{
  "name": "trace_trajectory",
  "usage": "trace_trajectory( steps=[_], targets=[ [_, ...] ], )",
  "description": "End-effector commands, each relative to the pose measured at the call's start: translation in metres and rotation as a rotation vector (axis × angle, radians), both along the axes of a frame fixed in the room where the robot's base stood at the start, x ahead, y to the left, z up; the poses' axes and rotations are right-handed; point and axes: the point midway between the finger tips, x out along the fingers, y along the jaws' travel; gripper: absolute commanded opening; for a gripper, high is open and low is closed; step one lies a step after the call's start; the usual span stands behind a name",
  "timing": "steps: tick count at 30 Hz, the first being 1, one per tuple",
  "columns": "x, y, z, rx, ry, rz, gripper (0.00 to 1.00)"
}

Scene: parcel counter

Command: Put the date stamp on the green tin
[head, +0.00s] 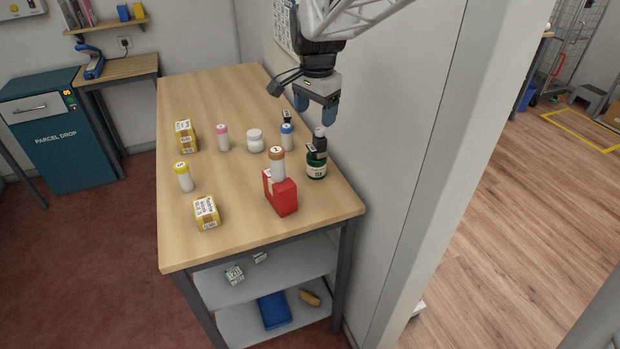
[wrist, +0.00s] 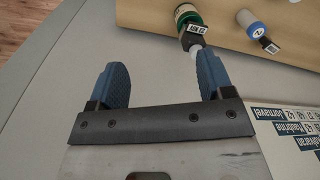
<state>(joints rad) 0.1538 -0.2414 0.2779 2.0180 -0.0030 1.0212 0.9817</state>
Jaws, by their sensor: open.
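The green tin (head: 316,170) stands upright near the right edge of the table, by the wall. The date stamp (head: 318,144), black with a pale grey knob, appears to rest upright on the tin's lid. In the wrist view the stamp (wrist: 190,39) overlaps the tin (wrist: 186,11), with its knob close to one fingertip in the picture. My gripper (head: 315,112) is open and empty, just above and slightly behind the stamp, apparently apart from it. Both blue fingers show in the wrist view (wrist: 165,65). The contact between stamp and lid is partly hidden.
A red tape dispenser (head: 284,197) with an orange-capped bottle (head: 277,165) behind it stands left of the tin. A blue-capped bottle (head: 287,140), a small black labelled item (head: 287,116) and a white jar (head: 255,141) stand farther back. The wall is close on the right.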

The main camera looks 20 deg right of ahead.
Motion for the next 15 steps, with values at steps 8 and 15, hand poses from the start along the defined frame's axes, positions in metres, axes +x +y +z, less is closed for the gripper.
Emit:
trace_trajectory(
  steps=[8,15],
  targets=[
    [-0.087,0.036,0.011,-0.037,-0.05,0.346,0.74],
    [-0.159,0.059,0.006,-0.079,-0.087,0.643,0.74]
  ],
)
